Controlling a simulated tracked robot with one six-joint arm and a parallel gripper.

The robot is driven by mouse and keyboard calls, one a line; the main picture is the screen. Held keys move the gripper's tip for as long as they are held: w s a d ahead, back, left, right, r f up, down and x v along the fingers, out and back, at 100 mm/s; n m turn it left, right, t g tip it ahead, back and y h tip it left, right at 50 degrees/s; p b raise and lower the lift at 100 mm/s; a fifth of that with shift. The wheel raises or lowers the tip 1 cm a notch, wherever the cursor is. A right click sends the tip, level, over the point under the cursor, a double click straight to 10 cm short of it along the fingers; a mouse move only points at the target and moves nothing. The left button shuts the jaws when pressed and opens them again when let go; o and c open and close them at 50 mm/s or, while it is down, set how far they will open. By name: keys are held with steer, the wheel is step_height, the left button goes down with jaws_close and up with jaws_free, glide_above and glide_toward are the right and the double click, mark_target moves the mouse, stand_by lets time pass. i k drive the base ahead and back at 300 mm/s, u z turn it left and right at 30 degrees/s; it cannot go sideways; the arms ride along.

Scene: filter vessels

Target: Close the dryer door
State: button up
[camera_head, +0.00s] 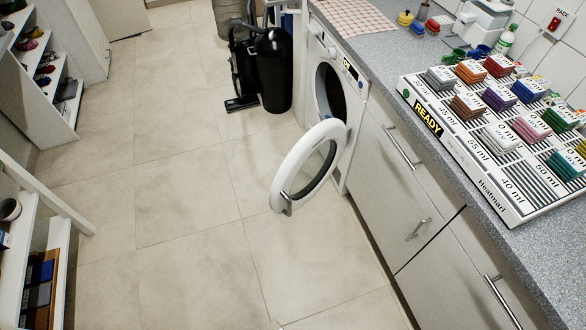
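The white dryer (343,55) stands under the counter, in the upper middle of the head view. Its round door (290,165) is swung wide open and sticks out over the floor towards me. The door has a white ring, a dark glass middle and a metal handle (286,204) at its outer lower edge. The dark drum opening (328,92) shows behind it. My gripper is not in view.
Cabinets with bar handles (400,150) run to the right of the dryer under a speckled counter. A rack of coloured blocks (490,120) stands on it. A black bin (272,70) and vacuum (240,75) stand beyond the dryer. Shelves (40,230) line the left. The tiled floor (180,190) between is clear.

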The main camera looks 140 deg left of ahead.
mark_target(306, 167)
steer(key=u, duration=4.4)
steer(key=i, duration=1)
steer(key=z, duration=0.05)
